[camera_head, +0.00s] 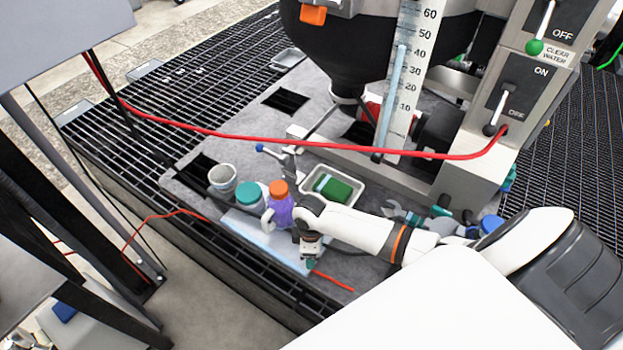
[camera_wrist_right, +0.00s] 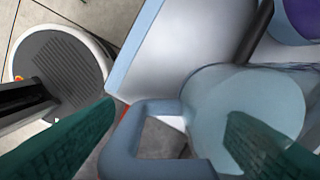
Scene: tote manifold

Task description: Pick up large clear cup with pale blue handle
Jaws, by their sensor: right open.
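The large clear cup (camera_wrist_right: 235,100) shows in the right wrist view with its pale blue handle (camera_wrist_right: 150,108) toward the left. My right gripper (camera_wrist_right: 170,113) is open, its teal fingers on either side of the handle in the picture. The right finger overlaps the cup's body; I cannot tell whether it touches. In the head view my right gripper (camera_head: 309,262) points down just right of the purple bottle (camera_head: 281,212), and I cannot make out the cup clearly there. My left gripper is not in view.
The orange-capped purple bottle stands close by, with a teal-lidded jar (camera_head: 249,194) and a grey cup (camera_head: 223,179) to its left. A pale blue tray (camera_head: 250,231) lies in front. A white tray (camera_head: 309,184) with a green item sits behind. A red hose (camera_head: 250,138) crosses above.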

